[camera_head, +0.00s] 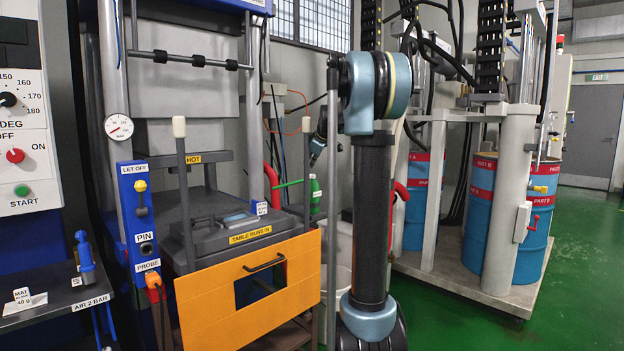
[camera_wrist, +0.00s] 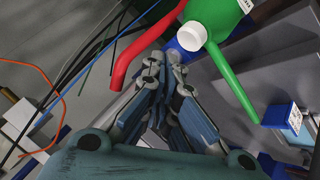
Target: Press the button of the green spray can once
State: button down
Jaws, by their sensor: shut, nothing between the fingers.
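In the wrist view the can (camera_wrist: 213,14) is cut off by the top edge. Its white round button (camera_wrist: 191,36) faces the camera, and the green tube (camera_wrist: 235,82) runs down to the right. My gripper (camera_wrist: 164,62) is shut and empty, its fingertips just below and left of the button in that view. I cannot tell whether they touch the can.
A red curved pipe (camera_wrist: 143,42) lies close left of the fingertips in the wrist view. The press with its orange front panel (camera_head: 205,302) stands left of my arm. Blue drums (camera_head: 480,212) stand at the right. Green floor (camera_head: 575,280) is clear there.

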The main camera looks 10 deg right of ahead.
jog(key=shift+r, duration=1.9)
jog(key=shift+s, duration=0.1)
jog(key=s+f+m+g+h, duration=0.1)
jog(key=s+f+m, duration=0.3)
jog(key=s+f, duration=0.8)
jog(key=s+f+m+g+h, duration=0.1)
jog(key=s+f+m+g, duration=0.2)
jog(key=s+f, duration=0.9)
jog(key=s+d+f+m+g, duration=0.1)
jog(key=s+f+m, duration=0.4)
jog(key=s, duration=2.7)
notch_tip(320, 180, down, 7)
jog(key=shift+f+g+h, duration=0.15)
jog(key=shift+g+h, duration=0.25)
jog(key=shift+g, duration=0.4)
jog(key=shift+w+d+f, duration=0.1)
jog(key=shift+w+f, duration=0.1)
jog(key=shift+w, duration=0.25)
